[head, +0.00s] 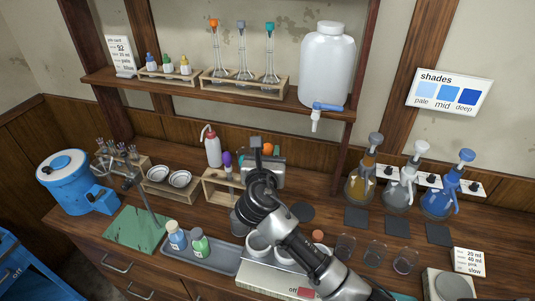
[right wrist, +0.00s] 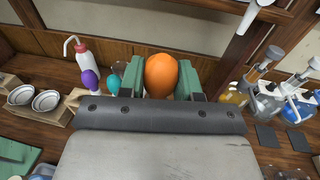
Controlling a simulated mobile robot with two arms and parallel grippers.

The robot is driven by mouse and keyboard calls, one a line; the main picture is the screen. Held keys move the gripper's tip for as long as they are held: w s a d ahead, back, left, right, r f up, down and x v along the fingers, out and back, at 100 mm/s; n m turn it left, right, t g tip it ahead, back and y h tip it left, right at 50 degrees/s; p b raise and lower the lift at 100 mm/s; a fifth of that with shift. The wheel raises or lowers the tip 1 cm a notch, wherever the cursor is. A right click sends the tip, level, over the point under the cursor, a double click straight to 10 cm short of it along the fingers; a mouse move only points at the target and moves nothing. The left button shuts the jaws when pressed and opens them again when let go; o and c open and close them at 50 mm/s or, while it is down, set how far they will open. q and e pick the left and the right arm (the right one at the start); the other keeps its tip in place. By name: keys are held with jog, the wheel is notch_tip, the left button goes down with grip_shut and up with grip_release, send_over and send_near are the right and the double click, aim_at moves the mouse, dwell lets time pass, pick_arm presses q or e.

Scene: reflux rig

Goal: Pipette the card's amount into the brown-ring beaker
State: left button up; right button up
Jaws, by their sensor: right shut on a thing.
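My right gripper (head: 264,152) reaches up the middle of the bench. It is shut on an orange bulb (head: 268,149), which also shows between green finger pads in the right wrist view (right wrist: 161,76). The pipette below the bulb is hidden, so I cannot tell whether it stands in the rack. A wooden rack (head: 216,190) is just left, with a purple-bulb pipette (head: 227,158) and a teal bulb (right wrist: 114,84). Small beakers (head: 344,246) stand at right; their ring colours are too small to tell. A card (head: 469,262) shows 20 ml, 40 ml and slow. My left gripper is out of view.
A wash bottle (head: 212,147) stands behind the rack. A shelf (head: 180,90) with flasks and a white tank (head: 326,62) overhangs the bench. Dispenser bottles (head: 397,190) stand at right. A grey tray (head: 205,260) holds two small bottles. A job card (head: 120,56) stands on the shelf.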

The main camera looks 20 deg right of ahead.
jog(key=shift+w+a+f+b, duration=0.1)
jog(key=shift+f+b, duration=1.3)
jog(key=shift+b, duration=0.25)
jog(key=shift+f, duration=0.65)
jog(key=shift+o, duration=0.4)
grip_shut()
